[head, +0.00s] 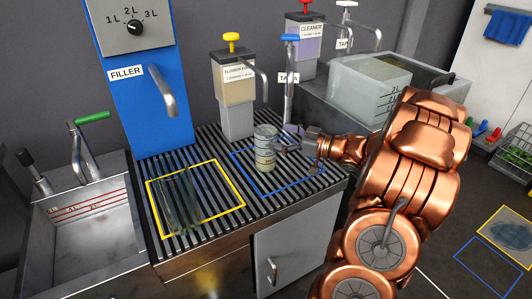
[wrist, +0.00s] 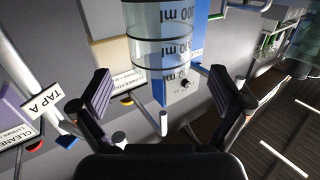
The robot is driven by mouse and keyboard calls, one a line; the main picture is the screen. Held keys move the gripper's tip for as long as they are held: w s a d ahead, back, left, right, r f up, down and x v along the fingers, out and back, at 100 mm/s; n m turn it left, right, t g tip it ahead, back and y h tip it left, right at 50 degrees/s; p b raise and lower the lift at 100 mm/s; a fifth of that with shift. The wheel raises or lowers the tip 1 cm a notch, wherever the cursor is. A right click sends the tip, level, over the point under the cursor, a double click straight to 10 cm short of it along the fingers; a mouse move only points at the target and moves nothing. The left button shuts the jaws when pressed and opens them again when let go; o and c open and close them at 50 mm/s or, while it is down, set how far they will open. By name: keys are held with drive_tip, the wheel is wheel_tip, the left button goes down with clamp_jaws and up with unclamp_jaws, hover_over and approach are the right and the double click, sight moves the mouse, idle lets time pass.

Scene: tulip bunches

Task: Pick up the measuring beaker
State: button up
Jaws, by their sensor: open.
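The measuring beaker (head: 264,150) is a clear, upright cylinder standing in the blue outlined square on the slatted counter (head: 222,222). In the wrist view the beaker (wrist: 160,40) appears upside down, with dark ring lines and ml markings, ahead of the fingers and roughly centred between them. My gripper (head: 279,147) is just right of the beaker at about its mid height, with its fingers pointing at it. In the wrist view my gripper (wrist: 160,92) is open with nothing between its pads. Whether a fingertip touches the beaker cannot be told.
A clear ribbed vase (head: 178,200) stands in the yellow outlined square. The blue filler (head: 150,110), the flower food dispenser (head: 238,90) and a tap (head: 290,85) stand behind. A large graduated container (head: 368,92) sits by the sink at the back right.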

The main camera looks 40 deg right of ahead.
sight(257, 130)
drive_tip(key=shift+b+x, duration=0.6)
drive_tip(key=shift+x, duration=1.8)
drive_tip(key=shift+r, duration=0.15)
drive_tip(key=c, duration=1.6)
